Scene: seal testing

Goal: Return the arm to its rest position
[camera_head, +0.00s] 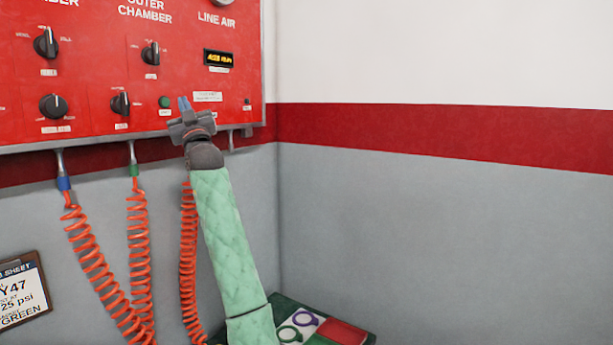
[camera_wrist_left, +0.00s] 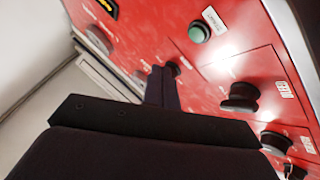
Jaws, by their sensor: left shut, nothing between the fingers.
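My left gripper (camera_head: 184,104) is raised in front of the lower edge of the red control panel (camera_head: 95,95), with its fingers shut and empty. Its arm, in a green quilted sleeve, rises from the bottom of the head view. In the left wrist view the shut fingers (camera_wrist_left: 162,87) point toward the panel face. A green button (camera_head: 165,102) is just left of the fingertips in the head view; it also shows in the left wrist view (camera_wrist_left: 199,32). I cannot tell whether the fingertips touch the panel. My right gripper is not in view.
Black knobs (camera_head: 53,106) and a lit display (camera_head: 218,58) are on the panel. Coiled orange hoses (camera_head: 140,250) hang below it, one close behind my arm. A clipboard (camera_head: 20,292) is at lower left. A box-like surface with rings (camera_head: 303,317) is below. The right side is bare wall.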

